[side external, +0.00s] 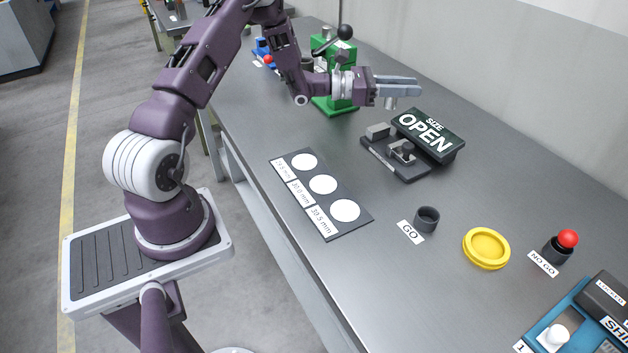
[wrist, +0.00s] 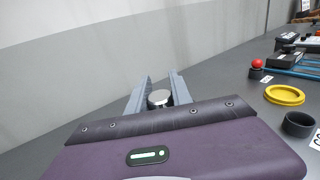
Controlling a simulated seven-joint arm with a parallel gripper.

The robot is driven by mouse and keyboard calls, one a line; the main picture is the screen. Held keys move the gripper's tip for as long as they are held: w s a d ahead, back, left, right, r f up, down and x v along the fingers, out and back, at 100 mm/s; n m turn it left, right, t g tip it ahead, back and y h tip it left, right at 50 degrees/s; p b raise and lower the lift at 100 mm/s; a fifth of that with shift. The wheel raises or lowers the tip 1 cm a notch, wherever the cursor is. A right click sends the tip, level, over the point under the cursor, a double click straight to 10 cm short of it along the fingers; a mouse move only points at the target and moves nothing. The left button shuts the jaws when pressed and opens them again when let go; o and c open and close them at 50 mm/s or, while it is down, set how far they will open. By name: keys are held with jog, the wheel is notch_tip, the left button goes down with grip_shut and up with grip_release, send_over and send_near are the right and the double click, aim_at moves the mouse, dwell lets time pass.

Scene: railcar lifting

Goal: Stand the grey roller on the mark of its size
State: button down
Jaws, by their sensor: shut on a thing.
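The grey roller (wrist: 158,98) is held between the two fingers of my gripper (wrist: 160,88) in the wrist view, with its round end showing. In the side external view my gripper (side external: 405,84) is above the bench behind the gauge, and the roller (side external: 391,102) hangs a little below the fingers, clear of the bench. All three marks are bare.
A gauge (side external: 411,168) with a sign reading SIZE OPEN stands below my gripper. A green press (side external: 334,60) stands at the back. A dark GO cup (side external: 427,219), a yellow dish (side external: 487,248) and a red-topped NO GO piece (side external: 558,249) stand at the right. Bench around the mark plate is clear.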

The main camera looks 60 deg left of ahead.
notch_tip(320, 180, up, 5)
jog(key=s+d+f+m+g+h, duration=0.2)
jog(key=s+d+m+g+h, duration=0.3)
jog(key=d, duration=0.5)
jog(key=s+d+f+m+g+h, duration=0.1)
jog(key=s+d+m+g+h, duration=0.35)
jog(key=s+d+g, duration=0.4)
jog(key=s+d+f+m+g+y, duration=0.25)
jog(key=s+m+g, duration=0.35)
jog(key=s+g, duration=0.3)
jog(key=s+d+f+m+g+y, duration=0.15)
jog(key=s+m+g+y, duration=0.4)
jog(key=s, duration=0.55)
jog(key=s+a+f+m+g+y, duration=0.2)
jog(key=s+a+m+g+y, duration=0.4)
jog(key=s+a+m+y, duration=0.3)
jog(key=a+r+m+t+y, duration=0.1)
jog(key=a+m+t+y, duration=0.2)
jog(key=a+m+y, duration=0.65)
jog(key=w+a+r+m+t+y, duration=0.4)
jog(key=w+a+m+t+y, duration=0.15)
jog(key=w+t, duration=0.4)
jog(key=w+a+r+m+t+y, duration=0.45)
jog(key=w+a+t, duration=0.25)
jog(key=w+t, duration=0.25)
jog(key=g, duration=0.1)
send_over(300, 155)
notch_tip(300, 155, down, 17)
jog(key=shift+r, duration=0.15)
